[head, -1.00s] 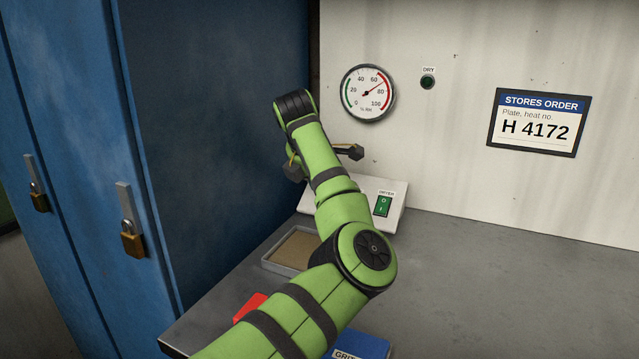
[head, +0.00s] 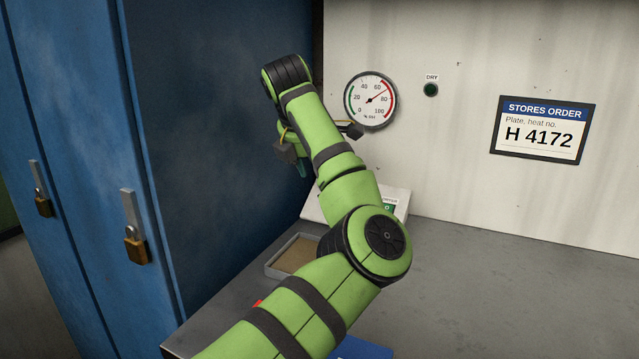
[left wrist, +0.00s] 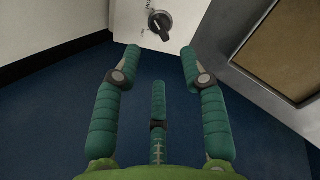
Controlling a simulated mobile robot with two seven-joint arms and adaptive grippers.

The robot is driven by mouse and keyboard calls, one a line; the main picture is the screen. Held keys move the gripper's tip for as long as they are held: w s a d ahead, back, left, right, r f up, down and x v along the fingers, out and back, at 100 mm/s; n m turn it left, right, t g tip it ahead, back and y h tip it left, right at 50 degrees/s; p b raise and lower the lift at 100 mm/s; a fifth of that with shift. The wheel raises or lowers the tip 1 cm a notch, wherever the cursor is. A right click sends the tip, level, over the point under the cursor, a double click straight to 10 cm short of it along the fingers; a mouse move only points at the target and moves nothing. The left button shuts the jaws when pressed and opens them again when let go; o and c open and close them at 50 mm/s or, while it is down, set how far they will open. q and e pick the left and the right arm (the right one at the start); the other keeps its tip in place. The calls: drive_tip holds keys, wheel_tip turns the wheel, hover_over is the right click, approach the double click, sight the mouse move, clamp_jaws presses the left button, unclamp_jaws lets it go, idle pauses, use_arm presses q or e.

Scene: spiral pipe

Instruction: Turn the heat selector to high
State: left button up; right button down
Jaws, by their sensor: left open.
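The heat selector appears to be the dark round knob (left wrist: 160,23) with a pale pointer mark on a white panel, at the top of the left wrist view. Its setting marks are too small to read. In the head view my arm hides the knob; only parts of the white dryer box (head: 394,197) show beside my arm. My left gripper (left wrist: 160,62) is open and empty. Its teal fingers are spread, with the knob beyond them and no contact visible. In the head view, one teal fingertip (head: 302,170) shows below my wrist. My right gripper is not in view.
A shallow tray (head: 277,271) of brown material lies on the grey bench (head: 480,290), beside my arm. Blue lockers (head: 70,150) with padlocks stand close on the left. A gauge (head: 371,99) and a sign (head: 541,130) are on the wall. The right of the bench is clear.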

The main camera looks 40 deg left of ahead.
use_arm(q)
drive_tip(key=shift+v, duration=1.85)
